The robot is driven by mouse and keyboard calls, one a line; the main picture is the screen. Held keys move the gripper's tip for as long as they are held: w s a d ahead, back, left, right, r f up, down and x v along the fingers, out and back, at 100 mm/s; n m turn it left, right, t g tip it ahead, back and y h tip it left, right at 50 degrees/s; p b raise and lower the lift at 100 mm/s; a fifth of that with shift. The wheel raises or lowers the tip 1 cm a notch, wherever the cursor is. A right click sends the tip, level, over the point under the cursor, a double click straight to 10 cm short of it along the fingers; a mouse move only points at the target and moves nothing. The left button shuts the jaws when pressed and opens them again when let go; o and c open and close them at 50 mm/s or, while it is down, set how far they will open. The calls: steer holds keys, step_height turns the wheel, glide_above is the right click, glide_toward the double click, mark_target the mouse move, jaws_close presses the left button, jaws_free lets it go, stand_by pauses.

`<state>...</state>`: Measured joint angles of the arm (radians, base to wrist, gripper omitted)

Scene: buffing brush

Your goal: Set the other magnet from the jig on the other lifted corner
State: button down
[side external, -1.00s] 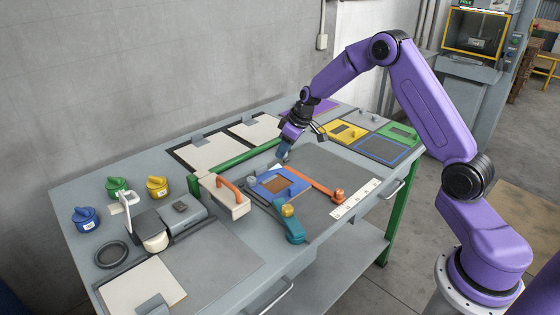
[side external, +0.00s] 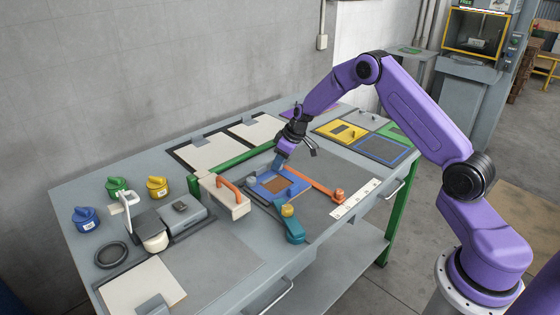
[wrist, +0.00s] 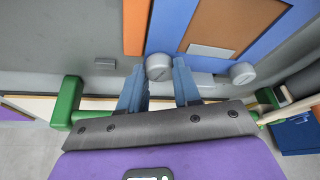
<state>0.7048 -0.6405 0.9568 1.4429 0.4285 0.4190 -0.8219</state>
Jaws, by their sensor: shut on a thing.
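My gripper (side external: 281,163) is at the back corner of the blue frame (side external: 266,191), which has a brown panel (side external: 277,184) in its middle. In the wrist view, my gripper (wrist: 160,72) has its two blue fingers on either side of a round grey magnet (wrist: 158,67), shut on it. The magnet is over the frame's corner beside the orange bar (wrist: 136,25); I cannot tell whether it touches the frame. A second grey magnet (wrist: 242,72) is at the frame's other near corner in the wrist view; it also shows in the side view (side external: 251,179).
The orange bar (side external: 318,182) runs right from the frame, and a teal clamp (side external: 291,228) is at its front. A green rail (side external: 246,157) passes behind. An orange-handled block (side external: 226,198) stands left. The grey mat is bare right of the teal clamp.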

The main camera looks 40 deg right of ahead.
steer(key=c, duration=0.8)
jaws_free()
steer(key=shift+f, duration=0.1)
steer(key=v, duration=1.2)
steer(key=s+a+r+n+g, duration=0.1)
steer(key=s+a+r+n, duration=0.15)
steer(key=s+a, duration=0.6)
steer(key=s+a+r+n+g, duration=0.1)
steer(key=s+a+r+g, duration=0.15)
steer(key=s+a, duration=0.6)
steer(key=s+n, duration=0.1)
steer(key=s, duration=0.7)
steer(key=s+n+h, duration=0.1)
steer(key=s+n, duration=0.1)
steer(key=s, duration=0.6)
steer(key=s+d+r+n, duration=0.1)
steer(key=s, duration=0.8)
steer(key=shift+d+n+g, duration=0.1)
steer(key=shift+n+g, duration=0.15)
